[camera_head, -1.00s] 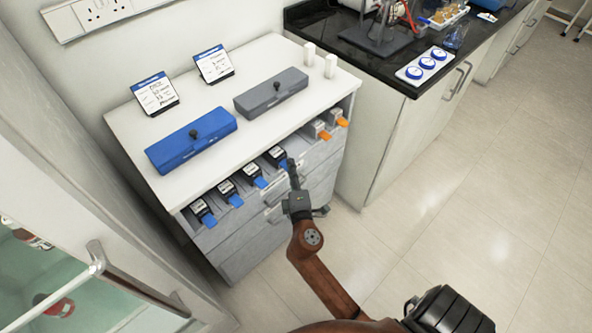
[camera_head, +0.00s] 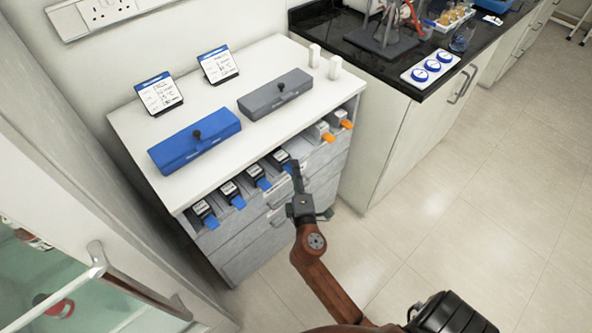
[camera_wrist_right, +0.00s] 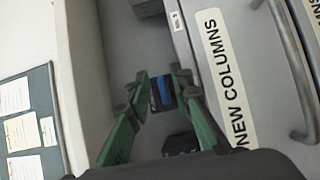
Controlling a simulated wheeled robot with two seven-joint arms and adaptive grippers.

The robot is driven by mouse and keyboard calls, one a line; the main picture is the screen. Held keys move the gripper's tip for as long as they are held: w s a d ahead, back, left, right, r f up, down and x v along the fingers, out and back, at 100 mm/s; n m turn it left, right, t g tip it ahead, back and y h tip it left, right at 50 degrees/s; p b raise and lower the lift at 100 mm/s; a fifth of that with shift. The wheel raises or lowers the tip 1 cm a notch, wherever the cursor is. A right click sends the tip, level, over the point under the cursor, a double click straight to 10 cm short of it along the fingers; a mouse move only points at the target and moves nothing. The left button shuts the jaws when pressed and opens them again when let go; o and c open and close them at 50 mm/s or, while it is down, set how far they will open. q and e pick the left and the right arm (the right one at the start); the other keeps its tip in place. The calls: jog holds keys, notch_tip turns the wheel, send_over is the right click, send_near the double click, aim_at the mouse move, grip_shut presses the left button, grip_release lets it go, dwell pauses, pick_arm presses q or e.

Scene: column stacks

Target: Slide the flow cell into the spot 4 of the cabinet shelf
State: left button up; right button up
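The flow cell (camera_wrist_right: 164,92) is dark with a blue strip and lies between the fingertips of my right gripper (camera_wrist_right: 160,77), which appear closed about it. In the head view this flow cell (camera_head: 281,158) sits in the right-most place of the blue-tabbed row on the cabinet shelf, partly hidden by my right gripper (camera_head: 297,168). Three similar flow cells stand left of it; the nearest (camera_head: 257,173) is beside it. The cabinet (camera_head: 262,52) has a white top and an open front shelf. My left gripper is not in view.
Orange-tabbed pieces (camera_head: 322,131) stand farther right on the shelf. Grey drawers (camera_head: 245,240) with handles lie below it. A blue box (camera_head: 195,142), a grey box (camera_head: 275,93) and two label stands are on top. The floor (camera_head: 460,215) to the right is clear.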

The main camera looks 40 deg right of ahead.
jog(key=shift+o, duration=0.4)
jog(key=shift+s+f, duration=0.1)
jog(key=v, duration=0.7)
jog(key=shift+s+a, duration=0.1)
jog(key=shift+s, duration=0.05)
